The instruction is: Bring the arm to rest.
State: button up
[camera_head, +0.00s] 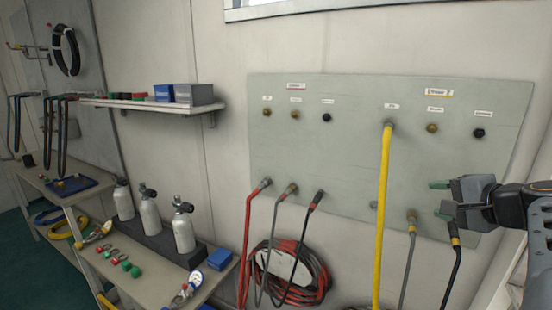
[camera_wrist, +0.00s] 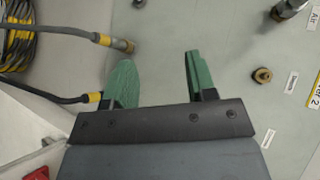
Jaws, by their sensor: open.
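My gripper (camera_head: 440,198) is at the right of the head view, in front of the lower right part of the grey wall panel (camera_head: 340,150). Its two green fingers (camera_wrist: 160,80) stand apart in the wrist view with nothing between them. The yellow-collared end of a dark hose (camera_head: 454,238) shows just below the gripper in the head view. In the wrist view, two hose ends with yellow collars (camera_wrist: 104,39) lie left of the fingers. I cannot tell whether the left finger touches the lower one.
A yellow hose (camera_head: 382,220) hangs from the panel's upper row. Red, grey and black hoses (camera_head: 250,225) are plugged into its lower left. A coiled red and black hose (camera_head: 290,275) hangs below. A shelf (camera_head: 150,105) and a bench with grey cylinders (camera_head: 150,215) stand left.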

jog(key=s+a+f+n+g+h+p, duration=0.1)
jog(key=s+a+f+n+g, duration=0.15)
jog(key=f, duration=0.35)
jog(key=s+a+f+n+g, duration=0.1)
jog(key=a+f+g, duration=0.2)
jog(key=a+f, duration=0.15)
jog(key=s+a+f+n+g+h+p, duration=0.1)
jog(key=s+a+f+n, duration=0.3)
jog(key=a+n, duration=0.1)
jog(key=s+a+f+n+g+h+p, duration=0.1)
jog(key=s+a+f+n, duration=0.3)
jog(key=a, duration=0.4)
jog(key=shift+a+f+n+g+h+p, duration=0.15)
jog(key=shift+f+n+g+h+p, duration=0.3)
jog(key=shift+n+g, duration=0.35)
jog(key=shift+c, duration=0.8)
jog(key=shift+a+y, duration=0.1)
jog(key=shift+y, duration=0.15)
